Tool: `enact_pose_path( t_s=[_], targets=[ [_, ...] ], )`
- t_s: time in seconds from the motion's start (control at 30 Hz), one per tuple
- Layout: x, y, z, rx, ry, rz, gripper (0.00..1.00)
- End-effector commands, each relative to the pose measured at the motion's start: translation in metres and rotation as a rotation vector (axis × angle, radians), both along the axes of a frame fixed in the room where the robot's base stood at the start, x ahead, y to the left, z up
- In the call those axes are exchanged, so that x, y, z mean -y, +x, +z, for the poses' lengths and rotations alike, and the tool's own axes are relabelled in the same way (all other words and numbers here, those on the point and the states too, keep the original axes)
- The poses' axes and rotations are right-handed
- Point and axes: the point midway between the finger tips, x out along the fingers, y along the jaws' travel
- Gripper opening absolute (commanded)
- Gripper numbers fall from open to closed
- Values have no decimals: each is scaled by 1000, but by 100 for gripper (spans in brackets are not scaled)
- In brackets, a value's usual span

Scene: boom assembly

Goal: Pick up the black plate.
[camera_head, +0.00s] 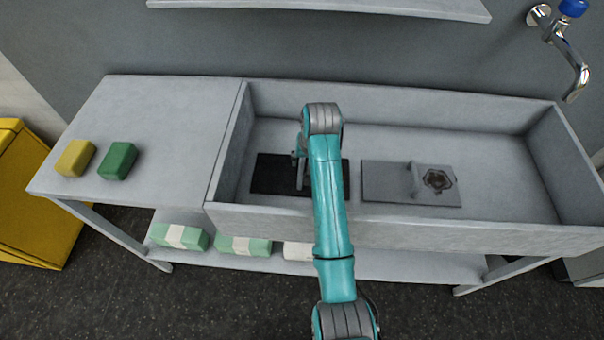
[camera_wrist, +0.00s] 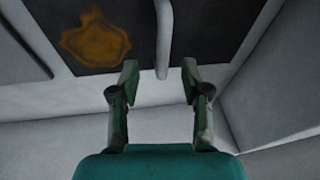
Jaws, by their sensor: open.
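The black plate (camera_head: 272,178) lies flat in the left part of the grey sink, partly hidden behind my arm. In the wrist view the black plate (camera_wrist: 210,25) fills the top, with an orange-brown stain (camera_wrist: 97,42) on its left side. A pale upright handle (camera_wrist: 163,40) stands on the plate. My gripper (camera_wrist: 160,72) is open, with one finger on each side of the handle's line. The fingers look apart from the handle. In the head view my gripper is mostly hidden by my arm above the plate.
A grey plate (camera_head: 390,183) with a handle and a dark brown stain lies to the right in the sink (camera_head: 510,190). The sink's walls surround both plates. A yellow sponge (camera_head: 75,158) and a green sponge (camera_head: 117,161) lie on the left counter. A tap (camera_head: 565,60) is at top right.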

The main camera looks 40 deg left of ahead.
Motion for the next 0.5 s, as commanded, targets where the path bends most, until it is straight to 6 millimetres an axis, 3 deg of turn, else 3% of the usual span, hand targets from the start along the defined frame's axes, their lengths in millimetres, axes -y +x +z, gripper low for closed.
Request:
enact_pose_path(
  t_s=[0.5],
  targets=[
    [-16, 4, -50, 2, 0, 1, 47]
  ],
)
